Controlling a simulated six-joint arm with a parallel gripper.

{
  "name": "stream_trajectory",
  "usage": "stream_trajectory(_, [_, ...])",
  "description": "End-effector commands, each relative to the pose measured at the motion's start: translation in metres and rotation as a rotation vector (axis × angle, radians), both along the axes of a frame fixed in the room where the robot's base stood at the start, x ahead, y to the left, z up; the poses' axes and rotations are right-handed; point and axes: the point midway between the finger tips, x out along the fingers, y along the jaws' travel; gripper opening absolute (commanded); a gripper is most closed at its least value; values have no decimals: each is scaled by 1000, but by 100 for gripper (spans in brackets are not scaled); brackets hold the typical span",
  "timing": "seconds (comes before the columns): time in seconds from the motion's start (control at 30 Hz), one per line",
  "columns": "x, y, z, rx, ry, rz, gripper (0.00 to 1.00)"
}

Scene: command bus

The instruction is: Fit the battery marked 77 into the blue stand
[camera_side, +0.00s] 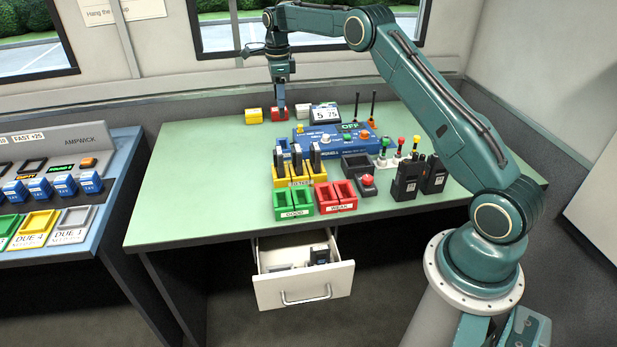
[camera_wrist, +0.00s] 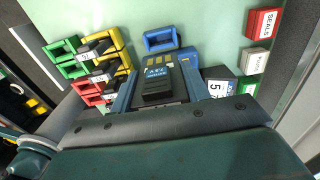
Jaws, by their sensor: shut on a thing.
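My gripper (camera_side: 281,101) is shut on a dark battery (camera_wrist: 158,82), which fills the middle of the wrist view and is held above the table. Its end carries pale markings that I cannot read surely as 77. In the side view the gripper shows above the back of the table, and the battery is hard to make out. The blue stand (camera_wrist: 162,38) is an open-topped frame on the green table, empty, beyond the battery and apart from it. It also shows in the side view (camera_side: 283,143), small, beside the blue console's left end.
The yellow rack (camera_side: 280,180) holds several upright dark batteries close in front of the stand. The blue console (camera_side: 335,145) is to its right. Green trays (camera_side: 295,204) and red trays (camera_side: 337,199) stand nearer the front. An open drawer (camera_side: 305,290) sticks out below.

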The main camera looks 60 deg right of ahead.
Motion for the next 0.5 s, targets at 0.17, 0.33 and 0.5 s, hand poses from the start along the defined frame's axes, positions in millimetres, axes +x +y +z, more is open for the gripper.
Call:
stream_trajectory(0.17, [0,-1,-21,0,1,-2,21])
stream_trajectory(0.33, [0,0,-41,1,2,-1,21])
stream_trajectory(0.5, [0,0,-50,0,0,0,21])
